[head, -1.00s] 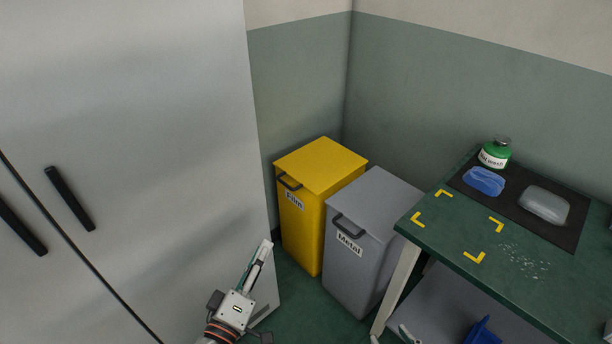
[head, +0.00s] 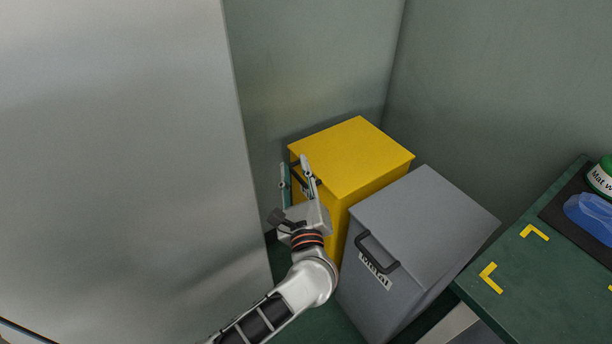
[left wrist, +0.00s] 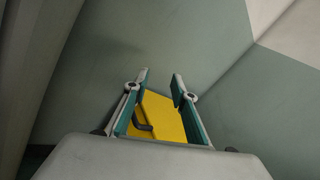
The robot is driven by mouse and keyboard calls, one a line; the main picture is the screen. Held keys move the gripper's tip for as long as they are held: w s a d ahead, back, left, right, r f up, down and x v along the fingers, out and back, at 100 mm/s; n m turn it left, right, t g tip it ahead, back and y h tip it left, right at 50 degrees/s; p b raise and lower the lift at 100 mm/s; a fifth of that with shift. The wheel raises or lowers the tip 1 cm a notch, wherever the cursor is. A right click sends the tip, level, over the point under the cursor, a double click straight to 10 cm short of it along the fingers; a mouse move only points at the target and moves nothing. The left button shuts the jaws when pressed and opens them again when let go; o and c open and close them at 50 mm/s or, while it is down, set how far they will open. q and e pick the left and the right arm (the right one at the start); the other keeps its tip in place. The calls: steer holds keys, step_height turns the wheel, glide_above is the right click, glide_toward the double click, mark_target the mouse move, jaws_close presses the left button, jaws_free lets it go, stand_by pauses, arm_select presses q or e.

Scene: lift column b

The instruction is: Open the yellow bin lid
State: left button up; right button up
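The yellow bin (head: 343,215) stands against the wall with its flat yellow lid (head: 357,155) shut. Its dark lid handle (head: 296,178) is on the near left side, partly hidden behind my left gripper (head: 295,165). My left gripper is at the bin's front, by the handle, with its fingers apart and nothing held. In the left wrist view the yellow lid (left wrist: 165,113) and the dark handle (left wrist: 143,124) show between the two open fingers (left wrist: 160,76). I cannot tell whether a finger touches the handle. My right gripper is not in view.
The grey Metal bin (head: 415,225), with a dark handle (head: 376,252), stands close to the yellow bin's right. A tall grey cabinet (head: 120,150) is close on the left. A green table (head: 550,290) is at the right.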

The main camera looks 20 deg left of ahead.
mark_target(299, 180)
arm_select(q)
step_height(299, 180, down, 11)
steer(key=w+d+n+g+b, duration=0.1)
steer(key=w+n+g+b, duration=0.25)
steer(key=n, duration=0.35)
steer(key=shift+g, duration=0.35)
steer(key=x, duration=0.5)
steer(key=shift+w+a+f, duration=0.15)
steer(key=shift+x, duration=0.8)
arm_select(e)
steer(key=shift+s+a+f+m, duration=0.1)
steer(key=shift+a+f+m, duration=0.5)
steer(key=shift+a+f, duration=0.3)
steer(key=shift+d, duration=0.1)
arm_select(q)
jaws_close()
